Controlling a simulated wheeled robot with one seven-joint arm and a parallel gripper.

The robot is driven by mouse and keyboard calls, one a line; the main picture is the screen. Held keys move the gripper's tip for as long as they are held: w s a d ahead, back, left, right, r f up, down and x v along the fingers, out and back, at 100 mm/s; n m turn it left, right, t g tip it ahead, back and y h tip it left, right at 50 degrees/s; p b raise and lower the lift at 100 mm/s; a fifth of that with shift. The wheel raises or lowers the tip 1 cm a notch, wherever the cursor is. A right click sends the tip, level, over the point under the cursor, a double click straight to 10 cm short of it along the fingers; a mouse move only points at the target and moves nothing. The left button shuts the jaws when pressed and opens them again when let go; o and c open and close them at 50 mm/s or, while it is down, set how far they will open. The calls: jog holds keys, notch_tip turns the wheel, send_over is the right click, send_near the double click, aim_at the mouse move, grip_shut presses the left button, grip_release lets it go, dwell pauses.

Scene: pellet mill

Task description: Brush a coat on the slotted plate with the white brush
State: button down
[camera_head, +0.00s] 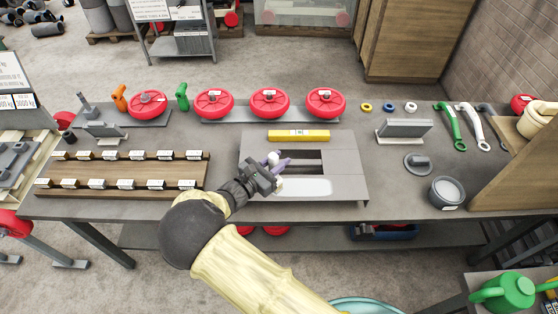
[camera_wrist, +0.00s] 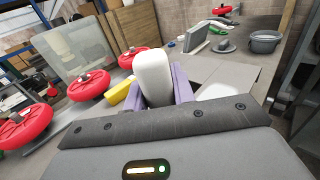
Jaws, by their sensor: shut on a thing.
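The slotted plate (camera_head: 345,186) is a grey flat plate in the middle of the bench, with a dark rectangular slot. A pale whitish patch lies on its front part, below the slot. My gripper (camera_head: 276,168) is over the left part of the plate. Its purple fingers are shut on the white brush (camera_wrist: 153,75). The brush's rounded white end stands up between the fingers in the wrist view, and a pale end shows just below them in the head view. The bristles are mostly hidden, and I cannot tell whether they touch the plate.
A yellow bar (camera_head: 298,135) lies at the plate's back edge. Red wheels (camera_head: 270,102) stand behind it. A wooden rack (camera_head: 130,172) with labelled slots is at left. A grey bowl (camera_head: 446,192), a grey lidded disc (camera_head: 417,163) and a grey block stand (camera_head: 403,129) are at right.

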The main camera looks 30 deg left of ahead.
jog(key=shift+s+d+p, duration=0.25)
jog(key=shift+s+d, duration=0.1)
jog(key=shift+s, duration=0.2)
jog(key=shift+s+d+p, duration=0.2)
jog(key=shift+s+d, duration=0.1)
jog(key=shift+s, duration=0.2)
jog(key=shift+w+d, duration=0.1)
jog(key=w+d+p, duration=0.4)
jog(key=w+d, duration=0.5)
jog(key=d, duration=0.6)
dwell(1.7)
jog(key=shift+a, duration=0.1)
